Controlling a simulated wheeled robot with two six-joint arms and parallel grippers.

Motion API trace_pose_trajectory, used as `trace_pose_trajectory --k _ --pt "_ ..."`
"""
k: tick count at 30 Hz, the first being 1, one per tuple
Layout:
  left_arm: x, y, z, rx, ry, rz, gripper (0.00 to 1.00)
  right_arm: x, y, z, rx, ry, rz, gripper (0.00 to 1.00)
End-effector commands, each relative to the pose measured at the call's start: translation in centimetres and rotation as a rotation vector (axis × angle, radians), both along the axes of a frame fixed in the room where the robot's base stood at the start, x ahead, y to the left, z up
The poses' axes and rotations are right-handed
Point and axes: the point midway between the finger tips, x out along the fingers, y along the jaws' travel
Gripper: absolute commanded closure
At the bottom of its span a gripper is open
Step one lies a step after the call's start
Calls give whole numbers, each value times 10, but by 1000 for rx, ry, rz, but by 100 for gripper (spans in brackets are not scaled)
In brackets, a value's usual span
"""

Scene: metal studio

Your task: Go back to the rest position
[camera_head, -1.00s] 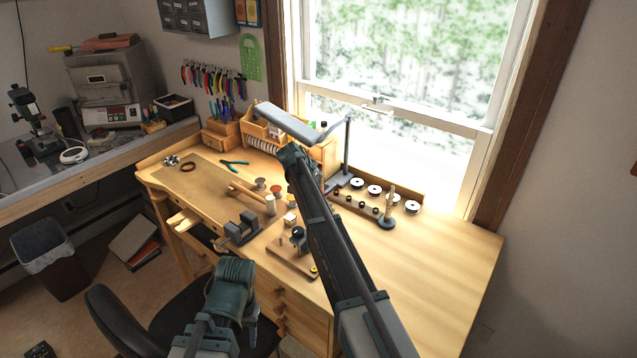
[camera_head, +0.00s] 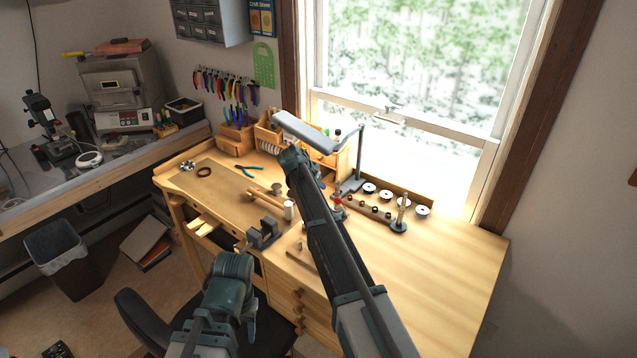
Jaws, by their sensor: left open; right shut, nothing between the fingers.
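My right arm (camera_head: 345,255) reaches up from the lower middle across the workbench (camera_head: 440,265). Its far end shows as a rounded teal joint in front of the wooden organiser and beside the lamp. No fingers can be made out there. My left arm (camera_head: 228,285) is lower and further left, in front of the bench and over the dark chair. It ends in a rounded teal joint, and its gripper is hidden behind or below it. Nothing is seen held by either arm.
The bench carries a lamp (camera_head: 305,132), blue pliers (camera_head: 248,172), a dark vise (camera_head: 264,235) and a spool rack (camera_head: 370,208). A dark chair (camera_head: 146,318) stands close to my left arm. The bench's right end is clear. A bin (camera_head: 62,258) stands at left.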

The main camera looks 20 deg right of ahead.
Motion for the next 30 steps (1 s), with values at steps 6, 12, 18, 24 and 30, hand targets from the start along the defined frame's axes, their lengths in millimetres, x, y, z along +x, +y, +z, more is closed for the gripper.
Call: trace_pose_trajectory --k 6,12,18,24,30 --pt "0 0 -1 0 0 0 50 0 0 -1 0 0 0 100" --pt "0 0 -3 0 0 0 50 -25 15 -7 4 42 45 100" --pt "0 0 -14 0 0 0 50 -135 77 -34 23 249 284 100" --pt "0 0 -23 0 0 1 50 -260 134 -59 57 476 604 100" --pt "0 0 -31 0 0 1 50 -371 169 -75 94 654 916 100"
